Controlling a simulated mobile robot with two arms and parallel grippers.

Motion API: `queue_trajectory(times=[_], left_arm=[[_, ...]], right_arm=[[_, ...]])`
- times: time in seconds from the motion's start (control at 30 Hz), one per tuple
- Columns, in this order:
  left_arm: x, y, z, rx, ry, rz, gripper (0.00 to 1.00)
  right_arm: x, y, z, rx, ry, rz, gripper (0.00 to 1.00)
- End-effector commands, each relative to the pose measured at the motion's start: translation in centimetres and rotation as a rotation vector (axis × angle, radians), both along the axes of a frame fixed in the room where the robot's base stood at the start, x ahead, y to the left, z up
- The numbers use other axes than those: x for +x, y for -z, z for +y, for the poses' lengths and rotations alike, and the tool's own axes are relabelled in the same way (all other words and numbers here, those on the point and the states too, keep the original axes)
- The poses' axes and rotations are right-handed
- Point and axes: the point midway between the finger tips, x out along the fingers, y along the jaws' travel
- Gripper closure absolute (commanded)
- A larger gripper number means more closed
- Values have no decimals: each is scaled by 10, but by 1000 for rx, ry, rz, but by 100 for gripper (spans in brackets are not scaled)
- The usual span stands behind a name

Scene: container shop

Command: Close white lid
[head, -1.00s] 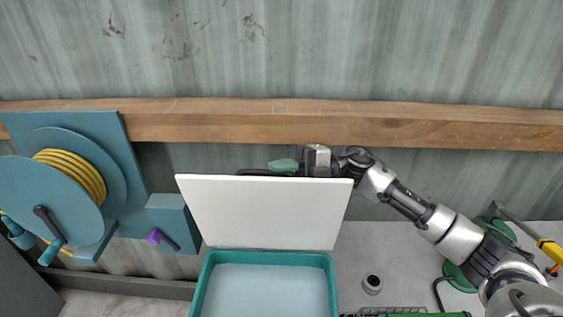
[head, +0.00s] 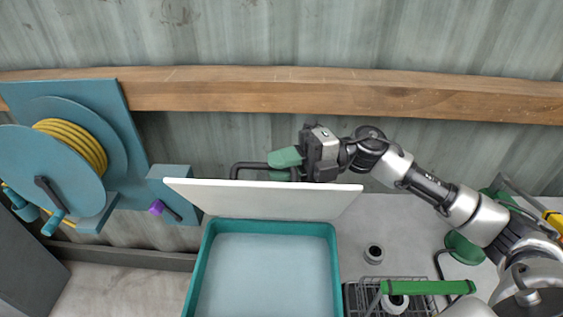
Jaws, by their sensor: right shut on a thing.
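The white lid (head: 262,199) stands raised along the back edge of the teal box (head: 205,246) and leans forward over it. The box is open, and its pale inside is bare where it shows. My right gripper (head: 285,165) is behind the lid's top edge, shut on the dark handle (head: 250,165) on the lid's back side. Part of the handle and the fingertips are hidden behind the lid. My left gripper is not in view.
A teal hose reel (head: 60,165) with yellow hose is on the left wall. A wooden beam (head: 330,95) crosses the wall behind. A wire rack (head: 365,297) with a green bar (head: 427,287) and a small round part (head: 374,254) are right of the box.

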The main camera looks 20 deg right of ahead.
Motion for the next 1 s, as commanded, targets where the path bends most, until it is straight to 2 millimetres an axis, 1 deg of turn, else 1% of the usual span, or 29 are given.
queue_trajectory(times=[0.03,0.17,0.43,0.53,0.67,0.8,0.9,1.0], left_arm=[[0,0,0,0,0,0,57],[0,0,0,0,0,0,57],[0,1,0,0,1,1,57],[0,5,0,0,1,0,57],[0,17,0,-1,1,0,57],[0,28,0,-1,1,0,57],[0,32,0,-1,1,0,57],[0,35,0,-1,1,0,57]], right_arm=[[-1,-2,1,4,-5,2,81],[-1,-2,0,2,-4,2,61],[0,0,0,1,-2,2,61],[0,3,-7,-1,1,2,61],[-2,6,-27,-3,2,2,61],[-4,7,-51,-3,2,1,61],[-5,6,-64,-2,0,2,61],[-6,4,-72,0,-2,1,61]])
